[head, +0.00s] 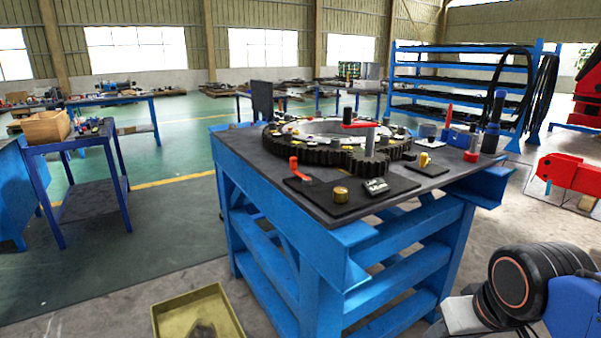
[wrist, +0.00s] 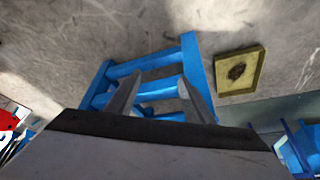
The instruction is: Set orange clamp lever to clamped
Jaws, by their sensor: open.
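An orange-red lever (head: 295,167) stands on a dark plate at the near left of the blue workbench's top (head: 240,150) in the head view. Its upper part is upright, and a short part slopes down to the right at its foot. I cannot tell from this which setting it is in. My gripper (wrist: 160,78) shows in the wrist view with its two fingers apart and nothing between them. The blue bench frame (wrist: 190,62) lies beyond the fingers. The lever is not visible in the wrist view, and my gripper is outside the head view.
A brass knob (head: 340,194) and a small grey box (head: 376,186) sit near the lever. A yellow tray (head: 198,315) is on the floor.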

